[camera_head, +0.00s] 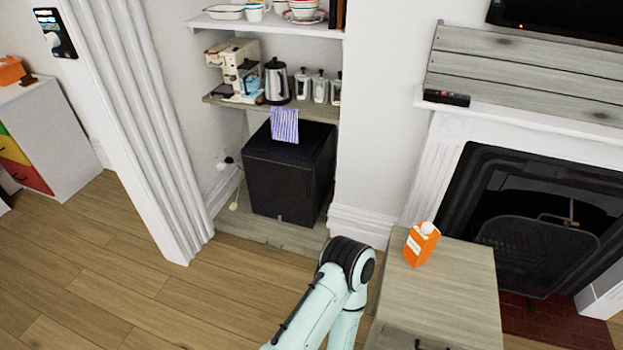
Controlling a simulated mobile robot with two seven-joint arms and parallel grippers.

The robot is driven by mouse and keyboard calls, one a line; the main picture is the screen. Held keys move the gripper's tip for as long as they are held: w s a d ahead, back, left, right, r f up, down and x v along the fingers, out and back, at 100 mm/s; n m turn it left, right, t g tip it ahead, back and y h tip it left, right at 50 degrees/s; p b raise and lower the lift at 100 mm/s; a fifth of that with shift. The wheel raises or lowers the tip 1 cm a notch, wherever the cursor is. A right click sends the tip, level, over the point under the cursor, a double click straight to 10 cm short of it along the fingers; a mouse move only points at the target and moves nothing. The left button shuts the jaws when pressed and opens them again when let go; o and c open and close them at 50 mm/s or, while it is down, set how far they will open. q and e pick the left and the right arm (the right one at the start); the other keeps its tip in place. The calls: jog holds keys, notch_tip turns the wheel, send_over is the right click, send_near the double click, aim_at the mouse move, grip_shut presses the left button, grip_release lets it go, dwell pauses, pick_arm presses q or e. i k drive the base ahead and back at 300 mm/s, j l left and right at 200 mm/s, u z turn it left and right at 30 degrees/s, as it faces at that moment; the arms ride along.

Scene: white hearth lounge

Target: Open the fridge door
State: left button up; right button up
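A small black fridge (285,185) stands in the alcove under the lower shelf, left of the middle of the view. Its front faces toward me and looks shut; I cannot make out a handle. A striped blue and white cloth (285,125) hangs over its top edge. One pale green arm of mine reaches up from the bottom middle, with a dark joint at its bend. It is well short of the fridge, on the near side. No gripper shows, neither left nor right.
A wooden cabinet (450,290) with an orange carton (421,244) on top stands right of my arm. A white fluted post (150,120) edges the alcove's left. Wooden floor (235,275) before the fridge is clear. Shelves (225,100) above hold a coffee machine, kettle and jars.

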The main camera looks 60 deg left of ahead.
aim_at(283, 186)
jog(key=u, duration=2.35)
jog(key=j, duration=0.45)
jog(key=i+j, duration=0.2)
jog(key=j, duration=0.15)
jog(key=i+j, duration=0.2)
jog(key=j, duration=0.15)
jog(key=i+j, duration=0.2)
jog(key=i+l, duration=0.1)
jog(key=i, duration=0.55)
jog(key=i+l, duration=0.15)
jog(key=i, duration=0.5)
jog(key=i+l, duration=0.35)
jog(key=l, duration=0.15)
